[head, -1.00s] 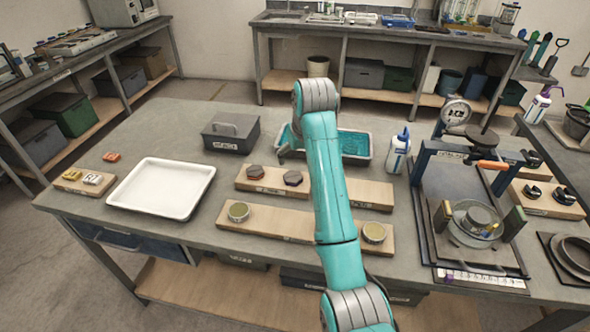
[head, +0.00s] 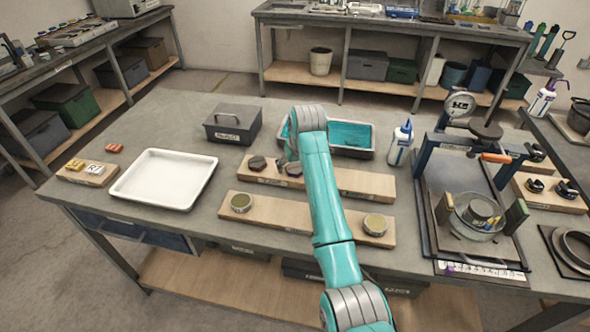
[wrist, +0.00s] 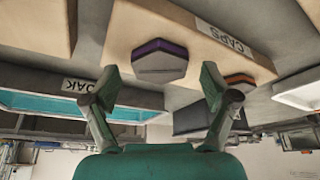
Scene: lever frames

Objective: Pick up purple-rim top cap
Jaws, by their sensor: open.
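The purple-rim cap (wrist: 160,60), a dark hexagonal cap with a grey face, sits on the wooden CAPS board (wrist: 205,35) in the wrist view. In the head view it is the right-hand cap (head: 294,170), partly covered by my arm. My gripper (wrist: 159,78) is open and empty. In the wrist view its two fingertips appear on either side of the cap, with a visible gap; I cannot tell how far the cap is beyond them. A second cap with an orange rim (wrist: 240,80) sits beside it on the board, close to one finger; it is the left-hand cap (head: 257,163) in the head view.
A front board (head: 300,222) holds two round pieces. A white tray (head: 163,180) lies left. A press (head: 470,170) and squeeze bottle (head: 400,143) stand right.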

